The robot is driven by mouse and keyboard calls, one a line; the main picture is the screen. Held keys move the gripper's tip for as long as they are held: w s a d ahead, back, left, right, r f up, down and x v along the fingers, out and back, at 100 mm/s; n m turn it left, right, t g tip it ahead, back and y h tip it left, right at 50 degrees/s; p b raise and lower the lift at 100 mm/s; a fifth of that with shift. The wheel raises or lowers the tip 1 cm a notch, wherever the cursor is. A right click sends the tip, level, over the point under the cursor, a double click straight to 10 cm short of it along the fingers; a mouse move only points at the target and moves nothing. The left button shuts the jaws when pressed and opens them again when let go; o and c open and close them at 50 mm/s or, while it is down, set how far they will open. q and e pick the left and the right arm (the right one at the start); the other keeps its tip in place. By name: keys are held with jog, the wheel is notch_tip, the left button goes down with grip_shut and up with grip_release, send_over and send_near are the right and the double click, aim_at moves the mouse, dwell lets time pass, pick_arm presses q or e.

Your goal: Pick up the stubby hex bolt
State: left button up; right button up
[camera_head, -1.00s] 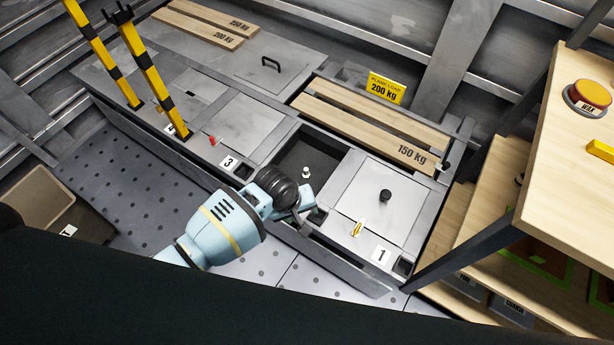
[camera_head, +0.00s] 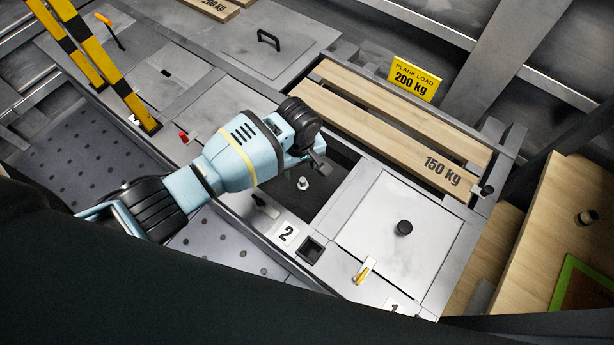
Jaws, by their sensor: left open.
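A small silvery bolt-like piece (camera_head: 303,184), likely the stubby hex bolt, stands on the dark floor of the open bay beside the number 2 label. My left gripper (camera_head: 316,168) is just above and beyond it in the picture, over the bay. The jaws are open and empty, partly hidden by the wrist, and apart from the bolt as far as I can tell. My right gripper is not in view.
A grey lid (camera_head: 375,260) with a black knob (camera_head: 404,228) lies right of the bay. Wooden planks (camera_head: 390,120) marked 150 kg lie behind it. Yellow-black posts (camera_head: 120,95) stand at left. A wooden bench (camera_head: 560,210) is at right.

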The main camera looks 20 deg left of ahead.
aim_at(303, 180)
pick_arm(q)
jog(key=shift+f, duration=0.2)
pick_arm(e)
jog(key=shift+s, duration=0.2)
pick_arm(q)
jog(key=shift+f, duration=0.3)
jog(key=shift+f+b, duration=0.65)
jog(key=shift+f, duration=0.25)
jog(key=shift+d+f+b, duration=0.15)
jog(key=shift+f+b, duration=0.7)
jog(key=shift+f, duration=0.5)
jog(key=shift+d+f+b, duration=0.1)
jog(key=shift+f+b, duration=0.7)
jog(key=shift+f, duration=0.55)
jog(key=shift+r, duration=0.1)
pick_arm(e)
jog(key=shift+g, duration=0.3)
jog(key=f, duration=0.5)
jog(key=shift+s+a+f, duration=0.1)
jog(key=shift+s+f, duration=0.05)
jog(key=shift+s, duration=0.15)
